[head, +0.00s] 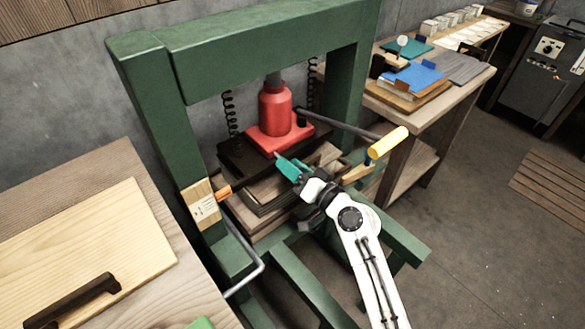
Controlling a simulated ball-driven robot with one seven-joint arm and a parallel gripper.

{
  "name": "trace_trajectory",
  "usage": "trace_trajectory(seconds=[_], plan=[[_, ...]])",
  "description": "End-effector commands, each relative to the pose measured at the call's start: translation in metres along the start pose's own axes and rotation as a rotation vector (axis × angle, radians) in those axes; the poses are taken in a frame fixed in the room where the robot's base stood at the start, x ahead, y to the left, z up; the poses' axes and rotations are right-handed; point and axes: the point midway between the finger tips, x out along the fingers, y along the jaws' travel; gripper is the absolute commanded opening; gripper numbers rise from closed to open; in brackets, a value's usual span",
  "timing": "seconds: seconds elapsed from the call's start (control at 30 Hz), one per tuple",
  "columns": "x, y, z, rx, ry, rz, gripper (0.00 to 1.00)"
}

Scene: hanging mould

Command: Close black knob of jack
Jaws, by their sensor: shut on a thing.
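The red jack (275,108) stands upright on its red base plate (262,143) inside the green press frame. My gripper (279,157), with teal fingers, reaches in from the lower right to the front edge of the jack's base. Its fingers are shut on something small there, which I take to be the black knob. The knob itself is hidden by the fingers, so I cannot tell how far it is turned. The jack's dark lever (340,126) sticks out to the right and ends in a yellow grip (388,143).
The green frame (165,120) stands around the jack, with coil springs (229,112) hanging inside. Stacked boards (262,192) lie under the dark plate. A wooden table (60,190) is at left, a workbench (455,85) at right.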

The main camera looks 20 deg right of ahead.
Motion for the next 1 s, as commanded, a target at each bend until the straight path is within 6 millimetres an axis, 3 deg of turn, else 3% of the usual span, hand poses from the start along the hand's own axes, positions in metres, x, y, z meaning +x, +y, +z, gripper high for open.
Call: trace_trajectory(seconds=[1.0], plan=[[-0.0008, 0.0035, -0.001, 0.902, 0.047, -0.004, 0.15]])
